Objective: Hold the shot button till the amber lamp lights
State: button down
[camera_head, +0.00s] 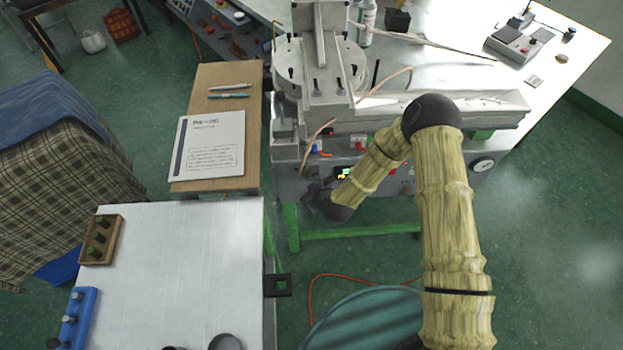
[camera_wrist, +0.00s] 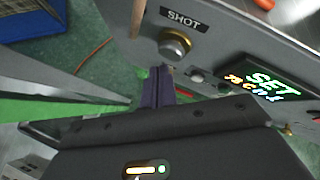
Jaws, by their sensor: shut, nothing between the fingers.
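The shot button (camera_wrist: 174,46) is a round brass-coloured knob under a black SHOT label (camera_wrist: 184,19) on the grey machine panel. My gripper (camera_wrist: 160,72) is shut and empty, its dark fingertips just below the button in the wrist view. I cannot tell whether they touch it. In the head view my gripper (camera_head: 316,200) is at the front panel, largely hidden behind my wrist; the button cannot be made out there. A lit display (camera_wrist: 264,83) reading SET is right of the button. No lit amber lamp can be made out on the panel.
The wax machine (camera_head: 322,85) stands on a metal bench. A white-topped table (camera_head: 185,260) is at lower left, and a wooden board with a paper sheet (camera_head: 210,145) lies left of the machine. A green stool (camera_head: 365,318) is below my arm. An orange cable crosses the floor.

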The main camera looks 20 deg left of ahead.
jog(key=shift+s, duration=0.15)
jog(key=shift+s+d, duration=0.4)
jog(key=shift+s, duration=0.35)
jog(key=shift+s+d, duration=0.4)
jog(key=shift+s, duration=0.3)
jog(key=shift+s+d, duration=0.4)
jog(key=shift+s, duration=0.35)
jog(key=w+d+r+n+g+h, duration=0.1)
jog(key=w+d+r+n+h, duration=0.15)
jog(key=d+r+n, duration=0.55)
jog(key=w+d+r+n+g+h, duration=0.1)
jog(key=w+d+r+n+h, duration=0.15)
jog(key=d+r+n, duration=0.6)
jog(key=s+d+r+n+g+h, duration=0.1)
jog(key=s+d+r+n, duration=0.2)
jog(key=d, duration=0.6)
jog(key=s+d+r+n+g, duration=0.1)
jog(key=s+d+r+n, duration=0.2)
jog(key=s+d+r, duration=0.4)
notch_tip(320, 180, up, 3)
jog(key=shift+s+d+f+h, duration=0.2)
jog(key=shift+s+d+h, duration=0.15)
jog(key=shift+d, duration=0.5)
jog(key=shift+n, duration=0.25)
